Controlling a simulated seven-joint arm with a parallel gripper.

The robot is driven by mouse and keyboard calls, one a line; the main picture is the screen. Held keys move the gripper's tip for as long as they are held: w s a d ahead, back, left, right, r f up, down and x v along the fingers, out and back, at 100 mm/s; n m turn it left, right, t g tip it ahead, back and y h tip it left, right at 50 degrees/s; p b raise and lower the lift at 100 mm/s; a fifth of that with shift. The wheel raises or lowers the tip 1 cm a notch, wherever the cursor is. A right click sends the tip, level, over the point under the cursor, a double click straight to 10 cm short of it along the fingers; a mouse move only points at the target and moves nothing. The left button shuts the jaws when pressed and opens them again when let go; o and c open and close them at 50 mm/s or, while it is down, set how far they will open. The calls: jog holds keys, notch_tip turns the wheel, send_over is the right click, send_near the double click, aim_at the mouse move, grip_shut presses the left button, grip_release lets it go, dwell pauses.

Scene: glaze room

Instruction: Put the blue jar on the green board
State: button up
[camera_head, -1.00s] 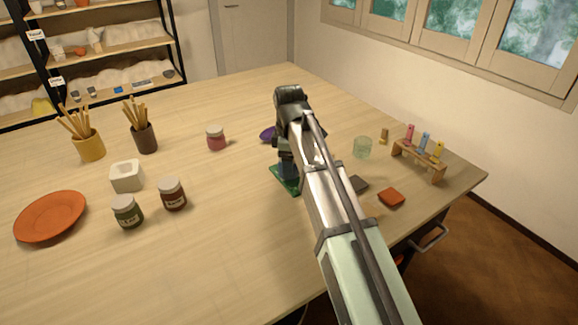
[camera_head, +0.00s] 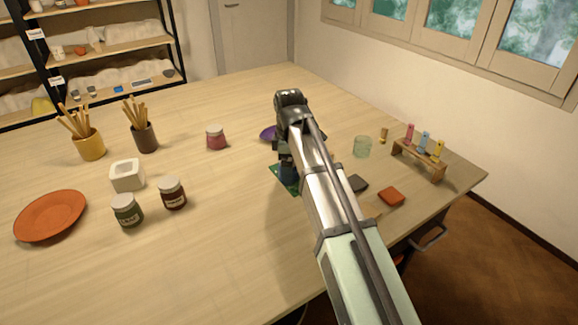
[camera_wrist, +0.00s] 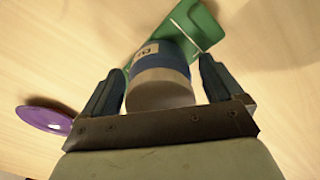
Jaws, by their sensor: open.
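The blue jar (camera_wrist: 165,55) has a pale lid and a light label. In the wrist view it is between the two open fingers of my gripper (camera_wrist: 162,88), with its lid end nearest the camera. The green board (camera_wrist: 203,22) shows beyond the jar's base, which overlaps it; the jar appears to stand on it, though the contact is hidden. In the head view, the jar (camera_head: 288,174) is mostly hidden under my gripper (camera_head: 285,160), and a corner of the green board (camera_head: 279,172) shows beside it.
A purple dish (camera_head: 268,133) lies close behind my gripper. Dark (camera_head: 357,183) and orange (camera_head: 391,196) pieces lie right of my arm.

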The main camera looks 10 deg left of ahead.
notch_tip(320, 180, up, 12)
jog(key=shift+r, duration=0.15)
dwell(0.5)
